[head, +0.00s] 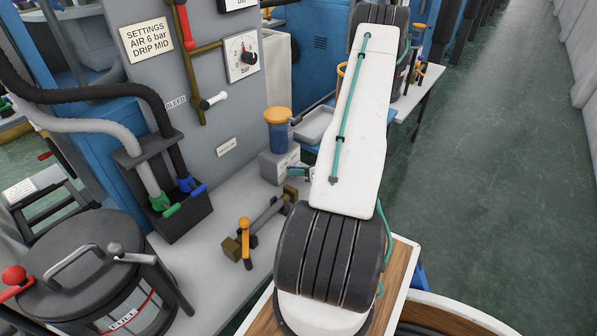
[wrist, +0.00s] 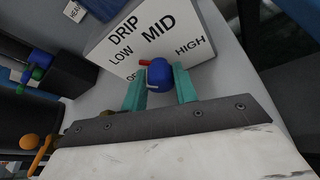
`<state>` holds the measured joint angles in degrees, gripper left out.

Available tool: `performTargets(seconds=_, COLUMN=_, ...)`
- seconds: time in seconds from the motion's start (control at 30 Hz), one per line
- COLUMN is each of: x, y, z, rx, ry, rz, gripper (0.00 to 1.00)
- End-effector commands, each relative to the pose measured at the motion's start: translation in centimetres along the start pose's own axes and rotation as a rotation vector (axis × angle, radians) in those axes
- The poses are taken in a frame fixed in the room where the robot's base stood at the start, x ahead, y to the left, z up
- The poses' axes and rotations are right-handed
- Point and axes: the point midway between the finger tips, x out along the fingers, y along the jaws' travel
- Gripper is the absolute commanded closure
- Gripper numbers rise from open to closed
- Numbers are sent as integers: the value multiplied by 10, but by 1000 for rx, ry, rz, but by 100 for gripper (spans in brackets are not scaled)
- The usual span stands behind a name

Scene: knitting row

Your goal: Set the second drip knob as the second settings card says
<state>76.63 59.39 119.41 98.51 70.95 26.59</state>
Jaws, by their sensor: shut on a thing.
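The settings card (head: 146,39) on the grey panel in the head view reads AIR 6 bar, DRIP MID. The drip block (wrist: 112,55) in the wrist view carries the words OFF, LOW, MID and HIGH. Its blue drip knob (wrist: 159,77) has a red pointer (wrist: 144,63) aimed up-left, about toward LOW and left of MID. My gripper (wrist: 159,88) is shut on the knob, one teal finger on each side. In the head view my arm covers much of the grip. The block (head: 279,167) shows there below an orange-capped blue bowl.
The orange-capped bowl (head: 278,131) stands close left of my arm. A black hose holder (head: 163,190) and a dark drum (head: 85,265) stand left. The green aisle floor at right is clear.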

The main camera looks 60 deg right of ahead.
Motion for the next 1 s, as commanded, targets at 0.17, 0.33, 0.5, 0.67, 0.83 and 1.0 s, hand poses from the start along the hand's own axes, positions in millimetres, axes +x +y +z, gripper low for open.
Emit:
performTargets(seconds=0.17, x=0, y=-2, z=0, rx=102, ry=-4, rz=38, gripper=94)
performTargets(seconds=0.33, x=0, y=-2, z=0, rx=168, ry=-7, rz=64, gripper=94)
performTargets(seconds=0.5, x=0, y=-2, z=-1, rx=202, ry=-8, rz=78, gripper=94)
performTargets(seconds=0.67, x=0, y=-2, z=-1, rx=214, ry=-8, rz=82, gripper=94)
performTargets(seconds=0.83, x=0, y=-2, z=-1, rx=214, ry=-9, rz=82, gripper=94)
performTargets(seconds=1.0, x=0, y=-2, z=-1, rx=214, ry=-9, rz=82, gripper=66)
